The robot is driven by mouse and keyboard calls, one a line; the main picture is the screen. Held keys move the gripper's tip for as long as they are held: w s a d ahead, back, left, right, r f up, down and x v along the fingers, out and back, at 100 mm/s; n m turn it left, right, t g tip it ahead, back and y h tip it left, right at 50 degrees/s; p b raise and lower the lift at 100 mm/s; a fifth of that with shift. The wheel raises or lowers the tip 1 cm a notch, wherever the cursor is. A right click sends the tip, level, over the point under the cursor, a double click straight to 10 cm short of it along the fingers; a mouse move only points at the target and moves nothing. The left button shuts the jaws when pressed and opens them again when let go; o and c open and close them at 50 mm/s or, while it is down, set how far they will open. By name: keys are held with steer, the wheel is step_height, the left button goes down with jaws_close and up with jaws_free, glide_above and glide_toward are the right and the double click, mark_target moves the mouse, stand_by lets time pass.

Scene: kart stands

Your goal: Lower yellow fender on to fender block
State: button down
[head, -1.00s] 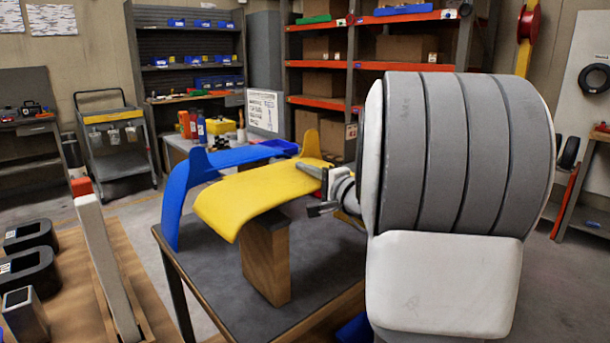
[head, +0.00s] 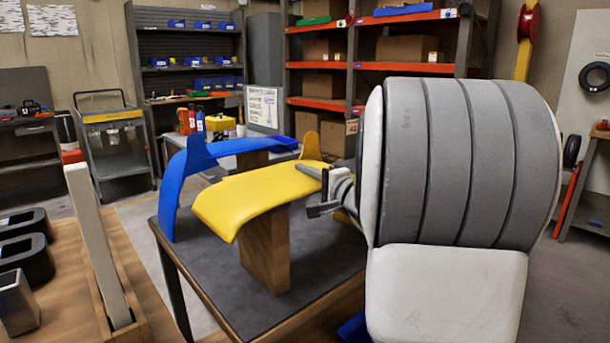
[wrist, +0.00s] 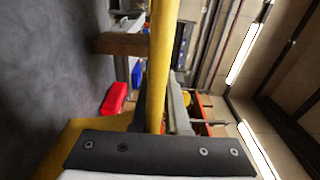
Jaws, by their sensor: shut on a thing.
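The yellow fender (head: 262,190) is a curved panel with an upright tab at its far end. It extends over the wooden fender block (head: 264,255), which stands upright on the grey table. The fender's underside hides the block's top, so I cannot tell whether they touch. My gripper (head: 324,194) is shut on the fender's right edge, with my arm covering the area to its right. In the wrist view the fender (wrist: 162,60) shows as a thin yellow strip edge-on between the fingers.
A blue fender (head: 178,188) rests on another wooden block (head: 252,158) just behind the yellow one. The grey tabletop (head: 215,275) is clear in front of the block. A pale post (head: 100,245) and dark parts (head: 22,262) stand on a wooden bench at left.

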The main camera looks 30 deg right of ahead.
steer(key=shift+r, duration=0.15)
steer(key=c, duration=0.8)
jaws_free()
steer(key=shift+c, duration=0.2)
steer(key=shift+f+b, duration=0.25)
steer(key=shift+b, duration=0.4)
steer(key=shift+s, duration=0.2)
steer(key=shift+s+d+b, duration=0.2)
steer(key=shift+s+b, duration=0.05)
steer(key=shift+s, duration=1.05)
steer(key=shift+s+d+b, duration=0.2)
steer(key=shift+s+b, duration=0.05)
steer(key=shift+s, duration=1.05)
steer(key=shift+s, duration=0.2)
steer(key=s+d+r, duration=0.1)
steer(key=s, duration=0.6)
steer(key=shift+w, duration=0.1)
